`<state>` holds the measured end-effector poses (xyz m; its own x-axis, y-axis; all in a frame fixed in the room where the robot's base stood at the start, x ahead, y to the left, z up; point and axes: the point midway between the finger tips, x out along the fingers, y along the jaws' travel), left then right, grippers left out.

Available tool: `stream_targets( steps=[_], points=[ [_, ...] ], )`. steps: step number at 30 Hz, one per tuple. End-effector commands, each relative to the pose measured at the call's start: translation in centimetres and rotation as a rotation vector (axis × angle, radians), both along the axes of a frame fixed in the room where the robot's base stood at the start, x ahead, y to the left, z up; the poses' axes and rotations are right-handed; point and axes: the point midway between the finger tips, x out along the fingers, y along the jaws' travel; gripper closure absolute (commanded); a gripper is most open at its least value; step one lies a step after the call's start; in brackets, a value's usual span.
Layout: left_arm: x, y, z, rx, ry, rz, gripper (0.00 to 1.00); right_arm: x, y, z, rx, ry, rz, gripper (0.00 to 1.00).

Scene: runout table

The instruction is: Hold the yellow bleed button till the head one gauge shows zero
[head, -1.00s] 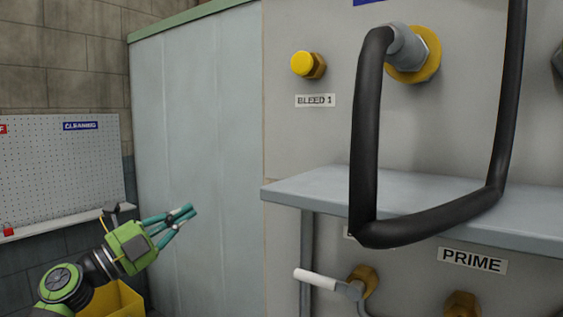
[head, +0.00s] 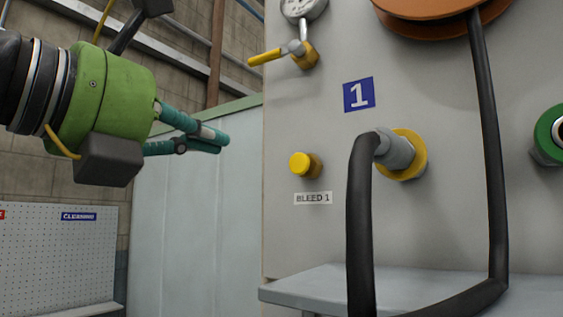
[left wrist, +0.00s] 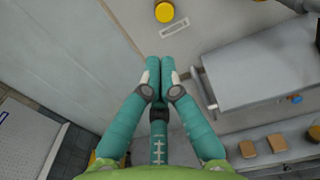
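The yellow bleed button (head: 300,165) sticks out of the grey panel above a label reading BLEED 1. It also shows at the top of the left wrist view (left wrist: 164,12), beyond my fingertips. A round gauge (head: 303,8) is cut off by the top edge of the head view, above the blue number 1 plate (head: 359,94); I cannot read its value. My left gripper (head: 224,141) is at the left of the button and slightly higher in the head view, apart from it. Its teal fingers meet at the tips (left wrist: 160,62) with nothing between them. My right gripper is not in view.
A black hose (head: 361,230) hangs from a coupling right of the button. A yellow-handled valve (head: 284,54) sits under the gauge. A grey shelf (head: 300,290) juts out below. The front of the button looks clear.

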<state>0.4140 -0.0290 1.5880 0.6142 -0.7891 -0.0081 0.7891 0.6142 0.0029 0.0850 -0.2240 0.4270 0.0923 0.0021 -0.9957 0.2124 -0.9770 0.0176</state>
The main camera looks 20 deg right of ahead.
Motion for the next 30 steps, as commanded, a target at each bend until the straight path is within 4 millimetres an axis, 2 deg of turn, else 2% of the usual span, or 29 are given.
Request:
stream_targets(
  steps=[8,13,30],
  points=[
    [0.0,0.0,0.0,-0.001,0.001,-0.001,1.00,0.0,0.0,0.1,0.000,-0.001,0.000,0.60],
    [0.8,-1.0,0.2,-0.001,0.003,-0.003,1.00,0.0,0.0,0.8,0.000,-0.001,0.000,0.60],
    [7.4,-9.7,0.4,-0.001,0.004,-0.005,1.00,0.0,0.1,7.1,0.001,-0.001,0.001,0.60]
  ],
)
